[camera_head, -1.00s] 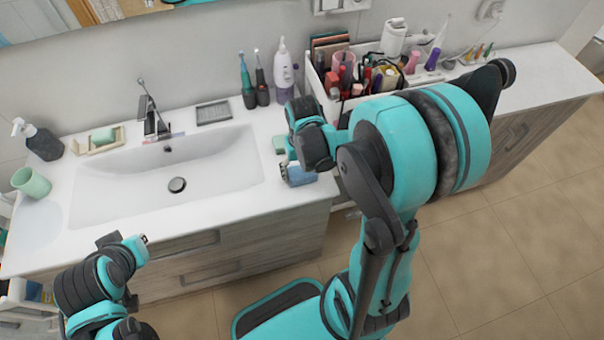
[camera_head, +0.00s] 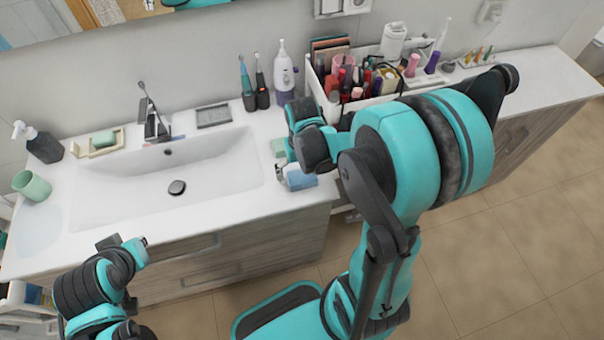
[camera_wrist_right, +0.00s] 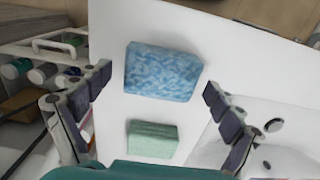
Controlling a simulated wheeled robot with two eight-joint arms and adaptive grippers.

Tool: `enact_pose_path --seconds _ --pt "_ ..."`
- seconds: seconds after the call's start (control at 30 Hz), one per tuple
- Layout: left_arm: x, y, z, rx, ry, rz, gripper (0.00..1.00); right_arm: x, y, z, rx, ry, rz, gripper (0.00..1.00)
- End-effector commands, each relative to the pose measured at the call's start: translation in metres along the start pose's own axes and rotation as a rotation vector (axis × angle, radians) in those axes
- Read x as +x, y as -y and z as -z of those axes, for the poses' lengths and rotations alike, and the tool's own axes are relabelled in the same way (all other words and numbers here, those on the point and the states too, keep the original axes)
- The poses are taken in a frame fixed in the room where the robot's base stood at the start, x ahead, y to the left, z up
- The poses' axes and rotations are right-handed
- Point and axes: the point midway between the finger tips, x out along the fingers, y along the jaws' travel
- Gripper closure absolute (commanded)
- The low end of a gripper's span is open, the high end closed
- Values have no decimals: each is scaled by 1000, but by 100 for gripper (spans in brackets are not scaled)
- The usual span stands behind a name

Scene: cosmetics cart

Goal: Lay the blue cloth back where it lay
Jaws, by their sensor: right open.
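The blue cloth (camera_head: 302,180), a folded, mottled pad, lies on the white counter near its front edge, right of the sink. In the right wrist view the blue cloth (camera_wrist_right: 163,73) lies flat between and beyond my spread fingers, with white counter on both sides. My right gripper (camera_head: 290,174) is open just above the cloth; its fingers (camera_wrist_right: 158,82) appear apart from it. My left gripper (camera_head: 138,242) is in front of the sink cabinet, away from the cloth; its jaw opening is too small to tell.
A green sponge (camera_wrist_right: 152,140) lies beside the cloth, towards the wall. The sink (camera_head: 225,165) is to the left. A white organizer full of cosmetics (camera_head: 322,95) stands behind right, with toothbrushes (camera_head: 262,85) near the wall. The counter's front edge is close to the cloth.

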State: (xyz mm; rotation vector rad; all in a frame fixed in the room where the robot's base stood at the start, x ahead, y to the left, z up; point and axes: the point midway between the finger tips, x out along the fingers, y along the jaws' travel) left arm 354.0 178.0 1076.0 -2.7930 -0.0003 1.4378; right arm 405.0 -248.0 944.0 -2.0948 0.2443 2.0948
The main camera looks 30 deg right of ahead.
Motion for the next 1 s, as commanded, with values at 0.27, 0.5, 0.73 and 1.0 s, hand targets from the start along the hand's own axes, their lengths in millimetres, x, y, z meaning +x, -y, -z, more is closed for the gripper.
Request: enact_pose_path --seconds 0.27,0.5,0.73,1.0 --pt "-21 0 15 0 0 0 100 -66 0 -1 0 0 0 7" --pt "-29 0 21 0 0 0 100 -103 0 0 0 0 0 7" --pt "-30 0 22 0 0 0 100 -122 7 -9 -24 -58 3 7" --pt "-30 0 21 0 0 0 100 -154 36 -43 -141 -360 31 7"
